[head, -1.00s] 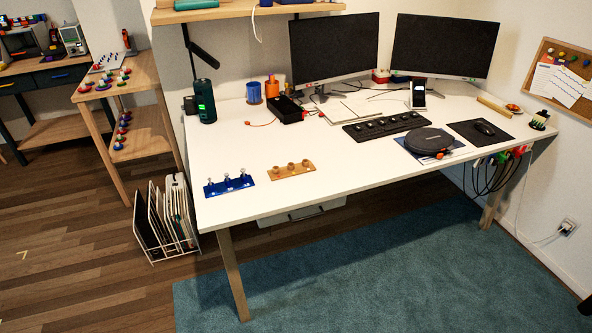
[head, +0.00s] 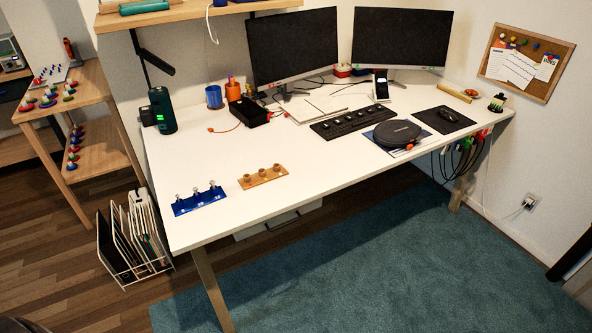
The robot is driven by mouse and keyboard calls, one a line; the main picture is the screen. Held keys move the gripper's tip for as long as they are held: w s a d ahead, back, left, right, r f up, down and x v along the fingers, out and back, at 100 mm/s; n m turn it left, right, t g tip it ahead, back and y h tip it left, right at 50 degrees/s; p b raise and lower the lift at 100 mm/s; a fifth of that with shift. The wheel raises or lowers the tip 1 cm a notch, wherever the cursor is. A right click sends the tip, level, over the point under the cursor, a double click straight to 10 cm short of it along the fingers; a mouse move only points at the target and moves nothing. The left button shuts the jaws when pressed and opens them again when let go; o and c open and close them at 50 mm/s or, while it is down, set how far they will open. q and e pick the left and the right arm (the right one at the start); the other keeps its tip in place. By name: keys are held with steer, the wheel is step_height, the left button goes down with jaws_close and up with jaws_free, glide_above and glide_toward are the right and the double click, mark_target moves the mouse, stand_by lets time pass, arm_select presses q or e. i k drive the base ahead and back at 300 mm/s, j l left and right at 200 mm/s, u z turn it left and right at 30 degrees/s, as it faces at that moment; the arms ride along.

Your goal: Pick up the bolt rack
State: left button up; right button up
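The bolt rack (head: 201,201), a small blue strip with 3 silver bolts standing upright in it, lies on the white desk (head: 330,185) near its front left corner. Nothing touches it. A wooden strip (head: 262,179) with 3 brown round pieces on it lies just to its right, a little farther back. Neither of my grippers shows in the head view.
A dark green cylinder (head: 162,112), a blue cup (head: 214,97) and a black tray (head: 249,112) stand behind the rack. A keyboard (head: 349,123) and a round black case (head: 397,132) lie farther right. A file holder (head: 134,241) stands on the floor left of the desk.

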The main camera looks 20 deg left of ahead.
mark_target(263, 176)
steer(key=j+z, duration=0.4)
steer(key=j, duration=0.6)
steer(key=j+z, duration=0.45)
steer(key=j, duration=0.6)
